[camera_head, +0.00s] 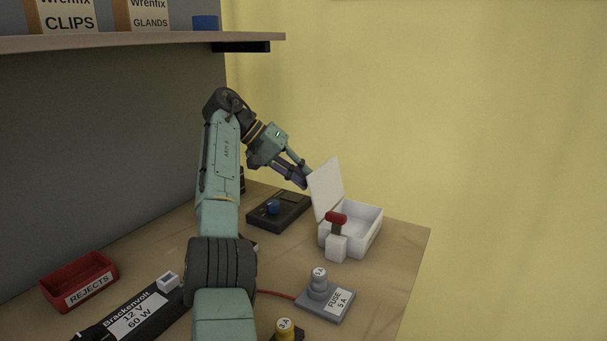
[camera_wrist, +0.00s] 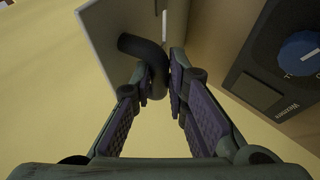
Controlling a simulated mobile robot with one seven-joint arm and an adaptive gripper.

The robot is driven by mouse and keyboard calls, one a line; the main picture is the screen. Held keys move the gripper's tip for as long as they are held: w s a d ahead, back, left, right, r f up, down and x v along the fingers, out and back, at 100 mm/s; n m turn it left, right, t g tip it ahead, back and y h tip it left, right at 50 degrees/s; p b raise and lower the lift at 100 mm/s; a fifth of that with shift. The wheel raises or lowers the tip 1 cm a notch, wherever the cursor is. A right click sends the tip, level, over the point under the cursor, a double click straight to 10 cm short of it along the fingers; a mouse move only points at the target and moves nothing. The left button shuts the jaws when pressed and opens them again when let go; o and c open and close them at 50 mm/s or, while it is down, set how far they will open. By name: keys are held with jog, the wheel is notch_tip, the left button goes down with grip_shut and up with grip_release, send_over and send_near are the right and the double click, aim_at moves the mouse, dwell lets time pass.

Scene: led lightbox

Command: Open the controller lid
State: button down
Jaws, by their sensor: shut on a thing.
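The white controller box (camera_head: 366,229) stands at the right of the bench. Its lid (camera_head: 326,187) is raised steeply on the left side of the box, so the box's top is uncovered. The lid also shows in the wrist view (camera_wrist: 108,38), with a dark curved handle (camera_wrist: 143,47) on it. My gripper (camera_head: 304,179) is at the lid's left side, and in the wrist view its fingers (camera_wrist: 162,80) are closed around the handle. The handle is hidden behind the lid and fingers in the head view.
A black unit with a blue knob (camera_head: 272,207) lies left of the box. A red-topped lever (camera_head: 336,218) stands at the box's front. A grey fuse block (camera_head: 325,303), yellow fuse piece (camera_head: 286,327), black power supply (camera_head: 136,316) and red rejects tray (camera_head: 80,281) are nearer. A shelf (camera_head: 140,41) overhangs upper left.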

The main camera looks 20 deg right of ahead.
jog(key=shift+w+a+f, duration=0.15)
jog(key=shift+a+f, duration=0.1)
jog(key=shift+f, duration=0.35)
jog(key=c, duration=1.8)
grip_release()
jog(key=shift+w+f, duration=0.1)
jog(key=shift+w, duration=0.05)
jog(key=shift+o, duration=1.2)
jog(key=shift+d+r, duration=0.1)
jog(key=shift+r, duration=0.25)
